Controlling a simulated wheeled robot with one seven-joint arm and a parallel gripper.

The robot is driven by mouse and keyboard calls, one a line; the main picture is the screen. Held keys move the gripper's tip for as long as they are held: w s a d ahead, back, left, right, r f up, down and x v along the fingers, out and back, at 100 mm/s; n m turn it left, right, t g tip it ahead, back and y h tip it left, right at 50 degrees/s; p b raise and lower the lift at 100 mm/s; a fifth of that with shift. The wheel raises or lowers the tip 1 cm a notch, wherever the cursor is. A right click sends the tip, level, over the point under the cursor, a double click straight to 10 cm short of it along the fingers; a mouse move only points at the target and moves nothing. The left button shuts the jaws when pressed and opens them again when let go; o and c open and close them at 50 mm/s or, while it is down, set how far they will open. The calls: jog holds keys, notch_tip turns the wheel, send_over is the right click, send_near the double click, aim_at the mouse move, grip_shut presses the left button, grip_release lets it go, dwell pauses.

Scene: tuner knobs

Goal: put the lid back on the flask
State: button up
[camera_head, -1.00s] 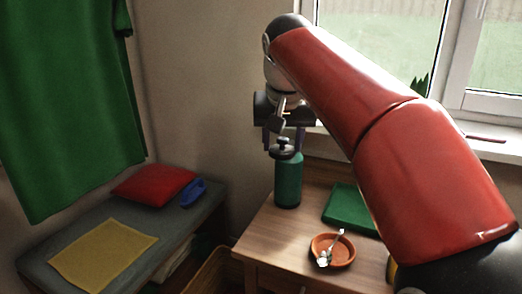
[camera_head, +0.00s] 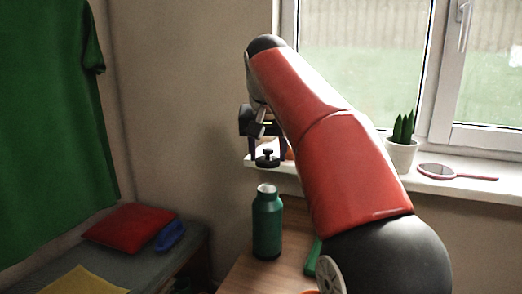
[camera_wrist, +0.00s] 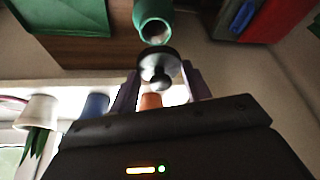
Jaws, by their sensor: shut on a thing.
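The green flask (camera_head: 267,228) stands upright on the wooden table (camera_head: 240,277), its pale mouth open at the top. The lid hangs above the flask with a clear gap, roughly over the mouth in the head view. In the wrist view the lid (camera_wrist: 158,62) sits between the fingers of my gripper (camera_wrist: 160,76).
A potted plant (camera_head: 402,150) and a pink hand mirror (camera_head: 440,172) stand on the windowsill (camera_head: 470,188). A green flat object (camera_head: 312,258) lies right of the flask, partly behind my arm. A red cushion (camera_head: 128,228) and a blue item (camera_head: 170,237) lie on the bench at left.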

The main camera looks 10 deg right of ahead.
aim_at(268, 166)
jog(key=shift+f+b, duration=2.25)
jog(key=shift+f, duration=0.55)
jog(key=shift+p, duration=0.45)
jog(key=shift+f, duration=0.15)
dwell(0.6)
jog(key=o, duration=1.5)
jog(key=shift+p, duration=0.35)
